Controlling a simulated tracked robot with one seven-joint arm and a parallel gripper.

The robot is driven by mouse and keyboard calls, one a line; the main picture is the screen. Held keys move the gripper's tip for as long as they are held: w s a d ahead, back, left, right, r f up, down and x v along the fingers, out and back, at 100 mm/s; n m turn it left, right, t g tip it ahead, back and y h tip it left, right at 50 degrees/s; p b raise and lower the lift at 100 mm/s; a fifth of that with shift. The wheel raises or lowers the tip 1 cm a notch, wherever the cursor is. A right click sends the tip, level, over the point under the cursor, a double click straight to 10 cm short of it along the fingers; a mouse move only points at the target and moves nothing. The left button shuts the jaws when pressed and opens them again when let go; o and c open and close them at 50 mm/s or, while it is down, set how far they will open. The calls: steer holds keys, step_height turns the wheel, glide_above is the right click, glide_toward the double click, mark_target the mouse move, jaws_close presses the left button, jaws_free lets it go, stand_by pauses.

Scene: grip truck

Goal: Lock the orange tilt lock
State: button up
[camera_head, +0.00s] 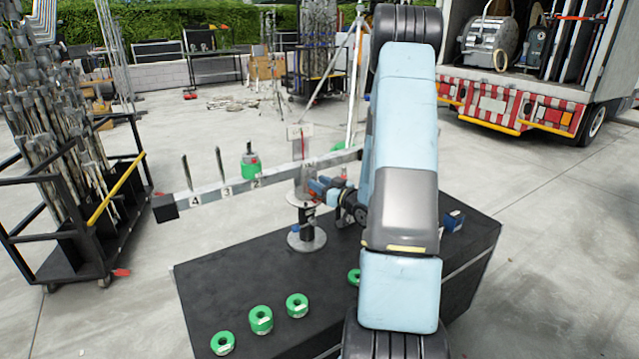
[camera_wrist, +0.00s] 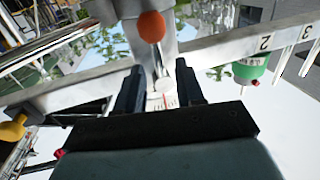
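The orange tilt lock (camera_wrist: 151,26) shows in the wrist view as a round orange knob on a thin metal stem, in front of a grey post. My gripper (camera_wrist: 159,64) is open, with its dark fingers either side of the stem's line and the knob just beyond their tips. Nothing is clearly held. The numbered balance beam (camera_head: 225,187) slopes upward to the right in the head view. It also crosses the wrist view (camera_wrist: 275,38). Its stand (camera_head: 306,238) is on the black table. I cannot make out the orange knob in the head view; my arm hides the beam's right part.
A green weight (camera_head: 250,165) is on the beam near mark 2. Several green ring weights, including one at the front left (camera_head: 222,343), lie on the black table (camera_head: 215,275). A stand cart (camera_head: 70,215) is at left, a truck (camera_head: 530,110) at back right.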

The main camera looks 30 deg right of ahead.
steer(key=shift+w+a, duration=0.1)
steer(key=shift+w, duration=0.45)
steer(key=shift+c, duration=0.4)
jaws_close()
steer(key=shift+r, duration=0.1)
steer(key=shift+w, duration=0.1)
